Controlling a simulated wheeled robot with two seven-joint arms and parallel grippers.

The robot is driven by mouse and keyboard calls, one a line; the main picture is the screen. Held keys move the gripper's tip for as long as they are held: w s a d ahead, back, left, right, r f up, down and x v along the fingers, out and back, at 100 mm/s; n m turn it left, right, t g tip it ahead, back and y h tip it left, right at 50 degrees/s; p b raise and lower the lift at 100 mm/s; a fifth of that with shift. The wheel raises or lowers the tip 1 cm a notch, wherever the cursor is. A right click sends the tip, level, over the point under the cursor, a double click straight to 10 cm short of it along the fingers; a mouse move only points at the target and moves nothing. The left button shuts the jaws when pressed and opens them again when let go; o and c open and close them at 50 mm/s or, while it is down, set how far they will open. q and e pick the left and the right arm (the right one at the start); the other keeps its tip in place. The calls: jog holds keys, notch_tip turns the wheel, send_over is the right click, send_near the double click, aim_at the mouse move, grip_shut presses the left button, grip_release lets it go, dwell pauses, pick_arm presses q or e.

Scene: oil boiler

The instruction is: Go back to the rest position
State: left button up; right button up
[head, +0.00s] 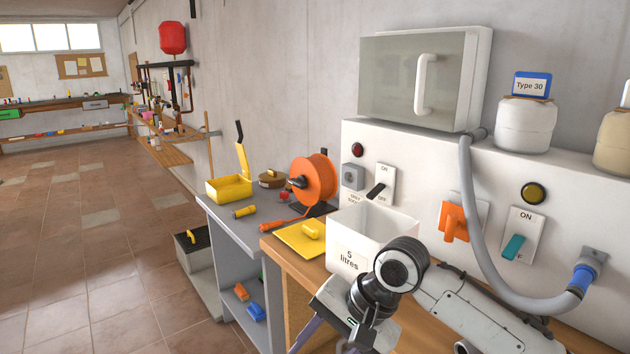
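One of my arms comes in from the lower right, with a white link and a dark round joint in front of the workbench. My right gripper (340,306) is at its end, low in the picture, in front of the white 5 litres container (350,262). Its fingers point down and are partly cut off by the lower edge, so I cannot tell whether they are open. I see nothing held in it. My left gripper is not in view.
The white boiler panel (490,175) carries switches and a grey hose (472,215). A yellow board (300,240), an orange reel (314,181) and a yellow bin (229,188) stand on the benches. The tiled floor (90,250) at left is clear.

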jog(key=s+f+n+t+y, duration=0.1)
jog(key=s+f+n+t, duration=0.15)
jog(key=f, duration=0.65)
jog(key=s+f+n+t+y, duration=0.15)
jog(key=s+f, duration=0.25)
jog(key=f, duration=0.5)
jog(key=s+d+f+n+t+h, duration=0.1)
jog(key=s+d+f+n+h, duration=0.1)
jog(key=s+d+f, duration=0.3)
jog(key=s+d+f+n+t+h, duration=0.1)
jog(key=s+d+f+t+h, duration=0.1)
jog(key=s+d, duration=0.9)
notch_tip(320, 180, down, 3)
jog(key=shift+d+r+n+h, duration=0.1)
jog(key=shift+d+n+h, duration=0.25)
jog(key=shift+h, duration=0.5)
